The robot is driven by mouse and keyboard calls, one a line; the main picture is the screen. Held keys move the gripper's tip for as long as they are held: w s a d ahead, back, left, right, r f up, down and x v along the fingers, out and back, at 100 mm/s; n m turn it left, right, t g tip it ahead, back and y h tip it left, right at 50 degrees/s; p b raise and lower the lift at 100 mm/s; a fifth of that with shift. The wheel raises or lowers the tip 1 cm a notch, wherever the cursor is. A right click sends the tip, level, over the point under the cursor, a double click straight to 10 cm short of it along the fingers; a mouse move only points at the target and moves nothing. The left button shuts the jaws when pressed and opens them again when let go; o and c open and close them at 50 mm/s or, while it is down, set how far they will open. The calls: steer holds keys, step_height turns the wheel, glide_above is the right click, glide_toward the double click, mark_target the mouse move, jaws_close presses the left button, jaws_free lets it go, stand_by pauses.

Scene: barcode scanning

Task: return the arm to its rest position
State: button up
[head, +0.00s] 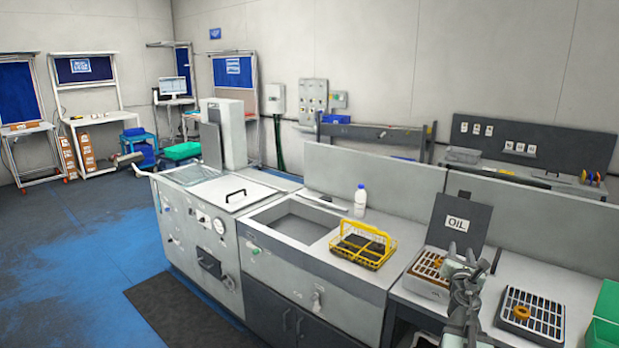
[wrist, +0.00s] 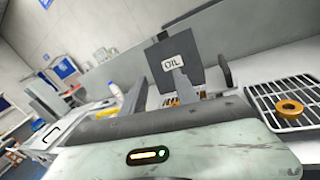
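My arm stands at the lower right of the head view, in front of the oil station. My gripper (head: 462,256) is at its upper end, with small grey prongs pointing up. In the wrist view, the pale gripper body with a lit yellow bar fills the bottom. Grey finger-like parts of my gripper (wrist: 183,86) rise above it towards the OIL sign. I see nothing held, but the finger gap is unclear. The dark OIL sign panel (head: 458,220) stands behind the arm; it also shows in the wrist view (wrist: 173,62).
An orange ring (head: 521,313) lies on a slatted tray (head: 545,318) right of my arm. A yellow wire basket (head: 363,245) and a white bottle (head: 360,201) stand on the counter to the left. A green bin (head: 606,320) is at the right edge. Blue floor (head: 95,255) is open at left.

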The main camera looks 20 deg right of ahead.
steer(key=w+a+f+m+y+b, duration=0.1)
steer(key=w+a+f+m+b, duration=0.15)
steer(key=w+a, duration=0.55)
steer(key=w+a+f+m+y+b, duration=0.1)
steer(key=w+a+f+m, duration=0.2)
steer(key=a, duration=0.8)
steer(key=w+a+f+m+g+y+b, duration=0.15)
steer(key=a+f+m, duration=0.35)
steer(key=a+f, duration=0.5)
steer(key=s+a+f+m+g+y, duration=0.2)
steer(key=a+f+m+g, duration=0.15)
steer(key=a, duration=0.25)
steer(key=s+a+f+m+g+y, duration=0.1)
steer(key=s+a+f+m+g, duration=0.15)
steer(key=a+f, duration=0.25)
steer(key=s+a+f+m+g+y, duration=0.2)
steer(key=s+a+f+m+g, duration=0.1)
steer(key=s, duration=0.4)
steer(key=s+a+f+m+g+y, duration=0.3)
steer(key=s+a+m, duration=0.3)
steer(key=shift+s+b, duration=0.3)
steer(key=shift+s, duration=0.1)
